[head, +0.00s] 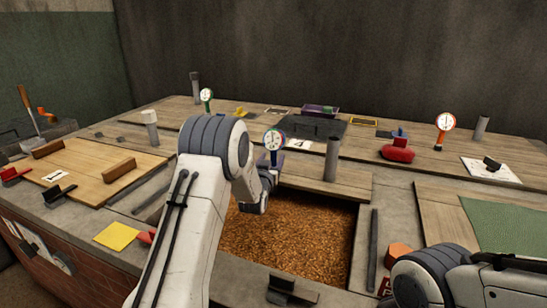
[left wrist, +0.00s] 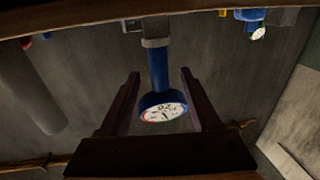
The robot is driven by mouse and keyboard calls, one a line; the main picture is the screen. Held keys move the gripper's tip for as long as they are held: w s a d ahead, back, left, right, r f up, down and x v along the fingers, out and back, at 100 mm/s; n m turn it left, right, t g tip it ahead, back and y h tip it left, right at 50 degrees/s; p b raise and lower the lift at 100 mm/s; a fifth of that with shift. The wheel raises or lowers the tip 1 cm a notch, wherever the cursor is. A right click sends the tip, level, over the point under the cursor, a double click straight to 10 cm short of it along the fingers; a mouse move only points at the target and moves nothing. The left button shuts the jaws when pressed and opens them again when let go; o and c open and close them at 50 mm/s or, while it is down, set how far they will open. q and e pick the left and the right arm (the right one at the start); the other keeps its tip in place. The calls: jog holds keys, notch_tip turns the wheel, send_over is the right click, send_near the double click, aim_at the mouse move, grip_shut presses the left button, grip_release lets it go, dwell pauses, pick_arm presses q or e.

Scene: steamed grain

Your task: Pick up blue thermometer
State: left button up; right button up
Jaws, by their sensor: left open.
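The blue thermometer (head: 274,140) stands upright in the middle of the head view, with a round white dial and a blue stem. In the left wrist view, which looks upside down, the blue thermometer (left wrist: 158,65) shows between the two dark fingers of my left gripper (left wrist: 159,73). The left gripper is open, with a gap visible on each side of the stem and dial. My right gripper is not in view; only part of my right arm shows at the lower right.
A green-rimmed dial (head: 206,95) stands back left and an orange one (head: 444,120) at the right. A grey post (head: 332,158) stands right of the blue thermometer. A grain-filled pit (head: 290,245) lies in front. A red object (head: 397,153) lies on the boards.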

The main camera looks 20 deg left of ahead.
pick_arm(q)
jog(key=shift+w+a, duration=0.1)
jog(key=shift+w, duration=1.25)
grip_shut()
jog(key=shift+r, duration=0.15)
notch_tip(320, 180, up, 28)
jog(key=p, duration=0.6)
